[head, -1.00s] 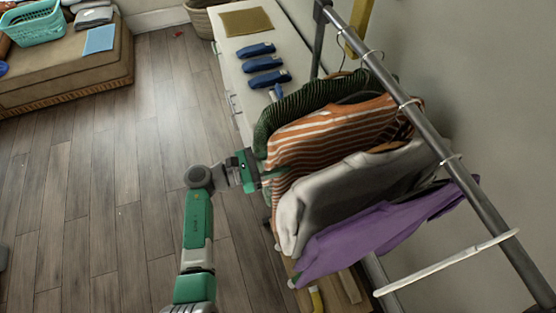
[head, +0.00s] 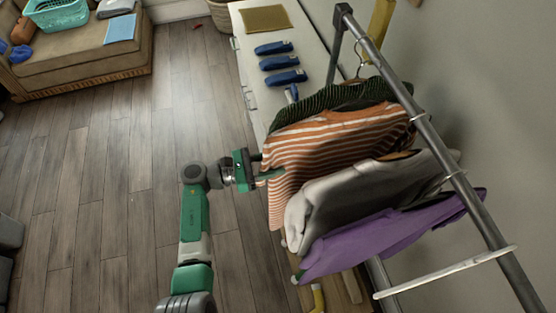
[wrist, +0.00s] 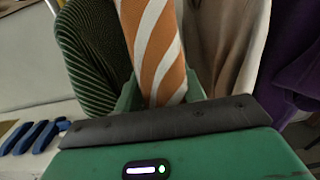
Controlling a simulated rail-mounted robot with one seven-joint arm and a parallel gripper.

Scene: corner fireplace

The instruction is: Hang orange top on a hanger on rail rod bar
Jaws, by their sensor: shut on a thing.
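The orange-and-white striped top (head: 325,140) hangs among other clothes, with a white hook at the grey rail bar (head: 440,150) near its right end. Whether the hook is fully seated on the bar cannot be told. My gripper (head: 266,168) is at the top's left edge, shut on its fabric. In the wrist view a striped fold of the orange top (wrist: 155,50) stands between my gripper's fingers (wrist: 160,95). The rest of the top and its hanger are outside that view.
A dark green striped top (head: 320,101) hangs behind, a grey-white top (head: 345,195) and a purple top (head: 395,232) in front. A bare white hanger (head: 445,272) is on the near bar. Blue items (head: 280,62) lie on the white cabinet (head: 245,85).

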